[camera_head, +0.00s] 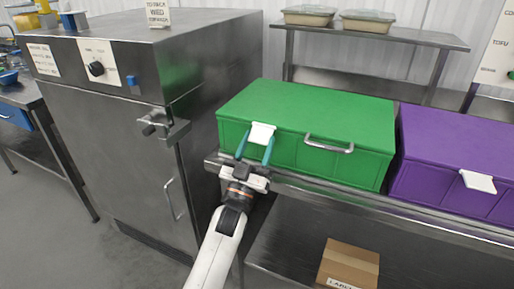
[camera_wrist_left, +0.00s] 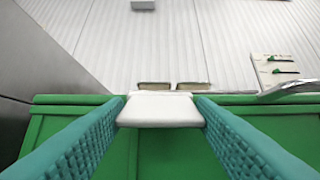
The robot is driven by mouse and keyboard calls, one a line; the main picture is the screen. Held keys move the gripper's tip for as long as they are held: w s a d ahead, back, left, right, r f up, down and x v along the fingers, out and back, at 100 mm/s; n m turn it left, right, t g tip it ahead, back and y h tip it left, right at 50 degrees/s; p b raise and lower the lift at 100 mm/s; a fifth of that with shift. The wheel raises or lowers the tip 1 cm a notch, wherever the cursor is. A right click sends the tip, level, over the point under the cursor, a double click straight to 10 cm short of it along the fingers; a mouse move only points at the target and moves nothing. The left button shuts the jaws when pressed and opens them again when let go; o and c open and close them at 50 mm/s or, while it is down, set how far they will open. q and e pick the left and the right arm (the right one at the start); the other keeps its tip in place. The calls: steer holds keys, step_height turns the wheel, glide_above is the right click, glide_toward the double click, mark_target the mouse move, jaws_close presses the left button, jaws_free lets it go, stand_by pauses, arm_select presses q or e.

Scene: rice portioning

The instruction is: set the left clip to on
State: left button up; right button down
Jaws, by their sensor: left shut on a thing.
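The green box (camera_head: 310,112) stands on the metal counter with its lid down. A white clip (camera_head: 263,132) sits at the left of its front edge. My left gripper (camera_head: 255,149) reaches up to the box front, with its teal fingers on either side of this clip. In the left wrist view the white clip (camera_wrist_left: 160,108) lies between the two fingertips (camera_wrist_left: 160,112), which close on its sides. The clip looks tilted out from the box front, with its lower part hidden. My right gripper is not in view.
A purple box (camera_head: 458,150) with a white clip (camera_head: 478,182) stands close to the right. A steel cabinet (camera_head: 110,150) with a latch stands at the left. A cardboard box (camera_head: 347,265) lies on the lower shelf. A metal handle (camera_head: 328,146) is on the green box front.

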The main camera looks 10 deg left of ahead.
arm_select(q)
steer(key=o, duration=1)
steer(key=b+v, duration=0.1)
steer(key=v, duration=1.1)
steer(key=shift+b, duration=0.35)
steer(key=shift+r, duration=0.15)
